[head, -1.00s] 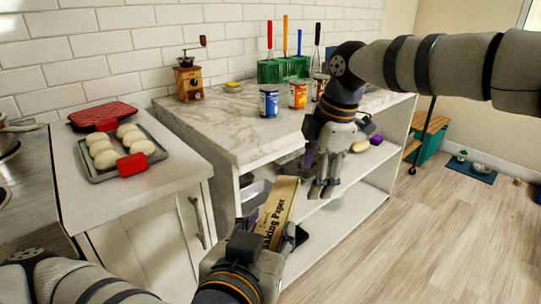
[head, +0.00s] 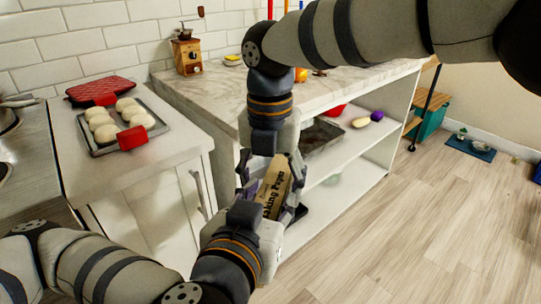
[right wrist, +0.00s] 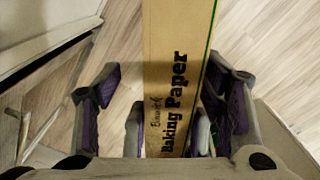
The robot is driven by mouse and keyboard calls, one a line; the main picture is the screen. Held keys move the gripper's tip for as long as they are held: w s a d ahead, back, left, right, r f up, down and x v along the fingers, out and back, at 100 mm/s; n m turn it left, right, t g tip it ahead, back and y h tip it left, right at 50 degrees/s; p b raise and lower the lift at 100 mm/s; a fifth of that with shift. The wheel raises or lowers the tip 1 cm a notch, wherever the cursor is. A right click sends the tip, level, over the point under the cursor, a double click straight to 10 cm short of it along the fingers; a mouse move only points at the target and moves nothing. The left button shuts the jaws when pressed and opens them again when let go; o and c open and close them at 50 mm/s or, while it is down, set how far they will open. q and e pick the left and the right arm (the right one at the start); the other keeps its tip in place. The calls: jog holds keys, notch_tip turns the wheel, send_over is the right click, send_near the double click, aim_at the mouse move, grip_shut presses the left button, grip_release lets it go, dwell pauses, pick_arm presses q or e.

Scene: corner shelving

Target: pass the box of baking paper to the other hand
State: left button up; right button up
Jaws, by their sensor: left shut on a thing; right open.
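The box of baking paper (head: 277,184) is long, narrow and tan, with black lettering. My left gripper (head: 270,208) is shut on its lower part and holds it up in front of the shelf unit. My right gripper (head: 272,168) points down from above, around the upper part of the box. In the right wrist view the box (right wrist: 178,70) runs between the open, purple-padded fingers of my right gripper (right wrist: 170,100), with visible gaps to the outer pads. The far end of the box is partly hidden by the right hand in the head view.
The marble-topped shelf unit (head: 190,92) is close behind the hands, with a dark tray (head: 322,137) on its upper shelf. A baking tray with buns (head: 92,150) sits on the left counter. The floor at the right (head: 430,230) is clear.

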jog(key=shift+f, duration=0.55)
pick_arm(q)
jog(key=shift+d+r, duration=0.1)
pick_arm(e)
jog(key=shift+a, duration=0.1)
jog(key=c, duration=1.4)
pick_arm(q)
jog(key=o, duration=1.4)
jog(key=shift+o, duration=0.2)
